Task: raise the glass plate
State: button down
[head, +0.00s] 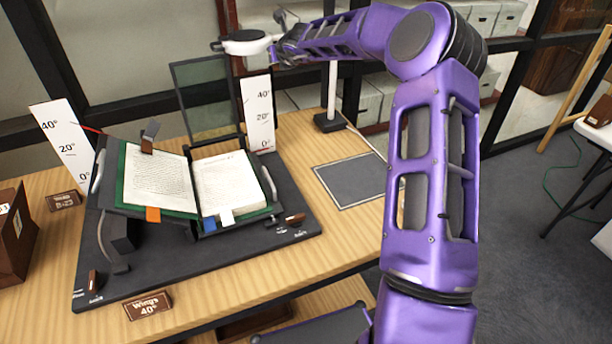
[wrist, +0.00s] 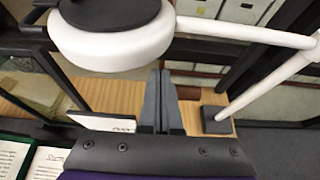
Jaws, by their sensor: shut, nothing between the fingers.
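The glass plate (head: 206,98) is a dark-framed clear pane. It stands nearly upright at the back of the book cradle (head: 245,245), behind the open book (head: 225,182). In the wrist view part of the plate (wrist: 28,75) and its frame shows at the left edge. My gripper (head: 277,50) is up at the back, to the right of the plate's top edge and apart from it. In the wrist view its two fingers (wrist: 161,75) are together with nothing between them.
A white lamp head (head: 246,42) is close beside my gripper; its stand has a black base (head: 330,122). Angle scale boards flank the cradle, one at the left (head: 60,145), one at the right (head: 259,112). A grey mat (head: 350,180) lies empty. A sign (head: 147,305) reads "Wings 40°".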

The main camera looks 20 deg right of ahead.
dwell(0.6)
jog(key=p+v, duration=0.2)
jog(key=v, duration=1.5)
jog(key=shift+s+d, duration=0.15)
jog(key=shift+s, duration=0.1)
jog(key=shift+r, duration=0.1)
